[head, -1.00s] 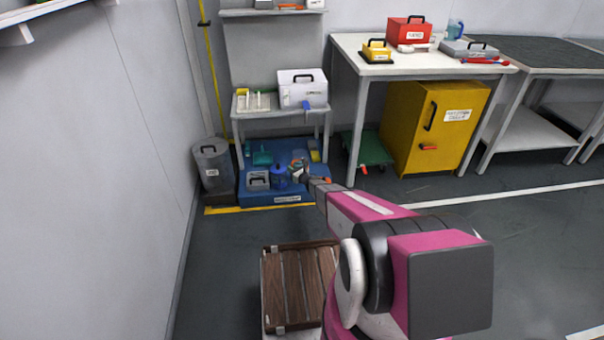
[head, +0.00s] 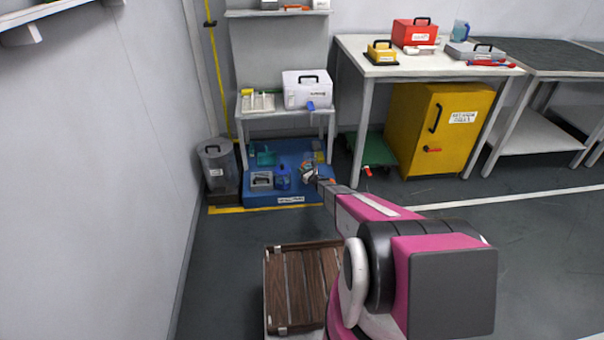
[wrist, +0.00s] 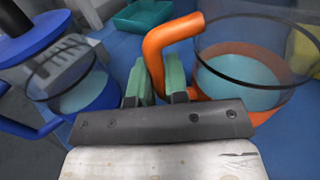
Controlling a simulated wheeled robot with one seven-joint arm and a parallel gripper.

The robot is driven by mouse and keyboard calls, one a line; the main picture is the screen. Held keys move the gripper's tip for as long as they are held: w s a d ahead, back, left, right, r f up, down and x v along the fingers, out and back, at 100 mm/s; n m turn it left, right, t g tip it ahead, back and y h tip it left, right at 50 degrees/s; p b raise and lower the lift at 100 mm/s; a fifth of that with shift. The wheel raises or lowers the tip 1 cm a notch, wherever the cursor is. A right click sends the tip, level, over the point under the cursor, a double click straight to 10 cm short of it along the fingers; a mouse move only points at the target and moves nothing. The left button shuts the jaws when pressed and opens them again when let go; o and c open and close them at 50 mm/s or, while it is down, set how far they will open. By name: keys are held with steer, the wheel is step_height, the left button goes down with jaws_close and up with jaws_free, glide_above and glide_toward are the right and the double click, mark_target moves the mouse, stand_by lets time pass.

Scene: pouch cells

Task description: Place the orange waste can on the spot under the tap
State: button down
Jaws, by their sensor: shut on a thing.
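The orange waste can (wrist: 242,75) has a clear body, an orange base and an orange handle, with pale blue inside. My gripper (wrist: 160,82), with green fingertips, is shut on its handle in the wrist view. In the head view my gripper (head: 310,173) is over the right part of a blue floor tray (head: 262,200), and the can is mostly hidden there. I cannot tell whether the can touches the tray. A white box (head: 306,90) on the small table has a blue piece (head: 311,106) at its front, possibly the tap. No marked spot can be made out.
A similar blue can (wrist: 85,90) stands just left of my gripper; it also shows in the head view (head: 283,177). A teal scoop (head: 265,157) and a grey item (head: 261,180) lie on the tray. A grey bin (head: 216,165) stands left.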

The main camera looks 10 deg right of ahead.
steer(key=shift+f, duration=0.45)
steer(key=shift+f, duration=0.1)
steer(key=c, duration=1.1)
jaws_free()
steer(key=shift+f, duration=0.1)
